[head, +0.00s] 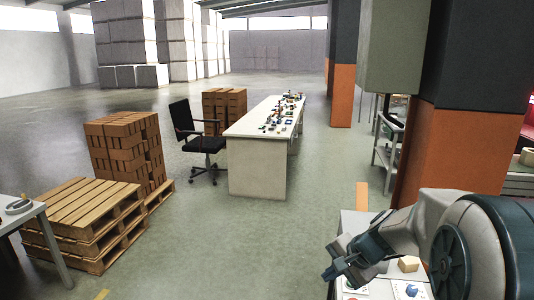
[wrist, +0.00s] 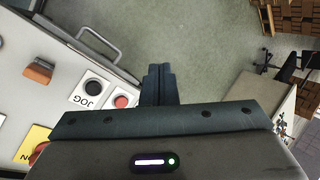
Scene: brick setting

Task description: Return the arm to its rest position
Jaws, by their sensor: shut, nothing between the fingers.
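My gripper (head: 342,273) shows at the lower right of the head view, at the end of my bent arm, above the edge of a white-topped table (head: 348,228). In the wrist view my gripper (wrist: 159,72) points out over the bare floor, its two dark fingers together with nothing between them. Beside it in the wrist view is a panel with a black button (wrist: 93,88) marked JOG and a red button (wrist: 121,101). My fingers touch nothing that I can see.
A metal handle (wrist: 92,40) and an orange-brown block (wrist: 38,71) are by the panel. A tan block (head: 409,264) lies near my arm. An orange and dark pillar (head: 450,150) stands behind it. A long cluttered table (head: 257,165), a chair (head: 197,140) and pallets (head: 85,215) stand farther left, with open floor between.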

